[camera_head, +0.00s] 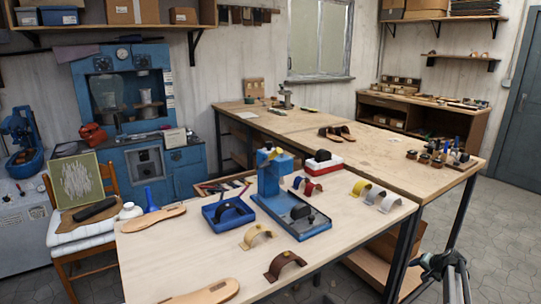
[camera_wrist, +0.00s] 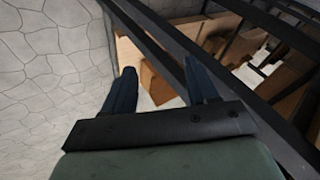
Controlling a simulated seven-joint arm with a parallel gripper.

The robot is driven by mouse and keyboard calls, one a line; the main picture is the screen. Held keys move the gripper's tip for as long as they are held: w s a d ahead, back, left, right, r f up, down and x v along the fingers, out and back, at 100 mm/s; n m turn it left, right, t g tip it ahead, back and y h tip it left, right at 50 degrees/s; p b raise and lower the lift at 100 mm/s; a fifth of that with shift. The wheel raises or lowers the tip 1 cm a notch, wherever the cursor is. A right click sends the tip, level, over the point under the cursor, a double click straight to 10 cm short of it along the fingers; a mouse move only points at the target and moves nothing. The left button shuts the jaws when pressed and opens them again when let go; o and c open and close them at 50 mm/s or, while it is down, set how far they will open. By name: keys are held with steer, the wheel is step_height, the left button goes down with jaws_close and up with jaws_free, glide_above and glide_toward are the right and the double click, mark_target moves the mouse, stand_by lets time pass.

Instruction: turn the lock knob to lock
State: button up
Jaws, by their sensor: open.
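A blue press-like device (camera_head: 268,181) stands on the near workbench, with a flat blue tray base at its front right. My gripper (camera_head: 441,262) is at the lower right, beyond the bench's right edge and well apart from the device. In the wrist view my gripper (camera_wrist: 163,78) has its two dark fingers spread with nothing between them. The device is not in the wrist view.
The near workbench (camera_head: 160,250) holds a blue tray (camera_head: 228,210), coloured straps, a brown strap (camera_head: 285,265) and wooden soles (camera_head: 205,293). Dark table legs and a low shelf with boxes (camera_wrist: 150,80) lie below my gripper. Tiled floor is open at the right.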

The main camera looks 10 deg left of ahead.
steer(key=w+d+r+t, duration=0.1)
steer(key=w+d+r, duration=0.3)
steer(key=r, duration=0.7)
steer(key=w+d+r+n+t, duration=0.1)
steer(key=w+d+r+t, duration=0.1)
steer(key=w+r, duration=0.65)
steer(key=w+d+r+t, duration=0.1)
steer(key=w+d+r, duration=0.3)
steer(key=r, duration=0.8)
steer(key=w+a+r+n, duration=0.2)
steer(key=a+r, duration=0.3)
steer(key=r, duration=0.1)
steer(key=w+a+r+n+g+y, duration=0.1)
steer(key=a+r+n+g, duration=0.15)
steer(key=a, duration=0.65)
steer(key=w+a+r+n+g+y, duration=0.15)
steer(key=a+r+n, duration=0.25)
steer(key=a, duration=0.6)
step_height(320, 180, up, 18)
steer(key=n+g+h, duration=0.1)
steer(key=n+g, duration=0.6)
steer(key=n, duration=0.8)
glide_above(269, 146)
steer(key=w+d, duration=0.1)
steer(key=d, duration=0.4)
steer(key=shift+m, duration=0.25)
steer(key=x, duration=1.3)
steer(key=shift+w+d+f, duration=0.15)
steer(key=shift+d, duration=0.1)
steer(key=shift+c, duration=0.2)
